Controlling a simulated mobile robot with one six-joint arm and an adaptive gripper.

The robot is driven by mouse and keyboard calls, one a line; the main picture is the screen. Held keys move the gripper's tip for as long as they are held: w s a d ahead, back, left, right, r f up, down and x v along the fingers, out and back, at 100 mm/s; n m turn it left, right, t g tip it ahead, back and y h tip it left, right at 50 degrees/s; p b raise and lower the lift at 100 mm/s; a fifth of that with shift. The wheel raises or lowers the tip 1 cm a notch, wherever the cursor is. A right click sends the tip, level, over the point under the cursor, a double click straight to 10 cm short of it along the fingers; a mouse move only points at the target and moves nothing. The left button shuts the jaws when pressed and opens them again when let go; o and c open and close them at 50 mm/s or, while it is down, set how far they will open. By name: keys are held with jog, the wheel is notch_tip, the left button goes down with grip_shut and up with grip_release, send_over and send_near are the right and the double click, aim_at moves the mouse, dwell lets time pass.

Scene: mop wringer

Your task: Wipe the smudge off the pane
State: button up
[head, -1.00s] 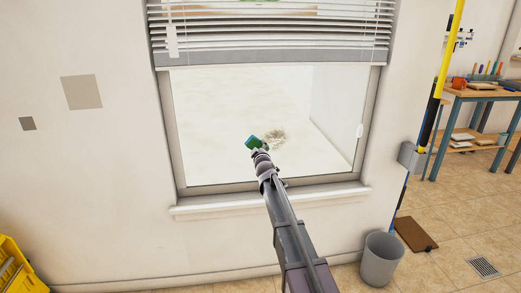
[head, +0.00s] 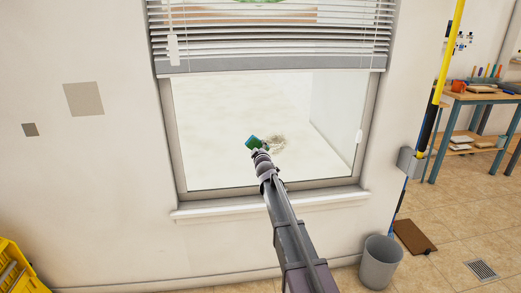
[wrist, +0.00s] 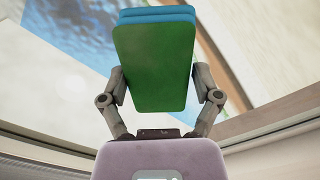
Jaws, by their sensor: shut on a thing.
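The window pane (head: 220,110) fills the middle of the head view. A faint brownish smudge (head: 277,144) shows on it, just right of my gripper. My gripper (head: 259,151) is shut on a green-and-blue sponge (head: 251,142) in front of the pane. In the wrist view the sponge (wrist: 155,65) stands upright between the two fingers of my gripper (wrist: 158,88), its green face toward the camera. The sponge appears at the left edge of the smudge and may cover part of it. I cannot tell whether it touches the glass.
A half-raised blind (head: 270,45) hangs over the upper window. The frame and sill (head: 320,200) border the pane. A grey bin (head: 380,262) stands below right. A yellow pole (head: 448,60) is at the right wall edge, with a workbench (head: 470,98) beyond. A yellow container (head: 12,265) is lower left.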

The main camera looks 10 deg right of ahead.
jog(key=shift+w+r+p, duration=0.1)
jog(key=shift+r+p, duration=0.75)
jog(key=shift+r, duration=0.2)
jog(key=shift+s+f, duration=0.1)
jog(key=shift+s, duration=2.9)
jog(key=s, duration=0.3)
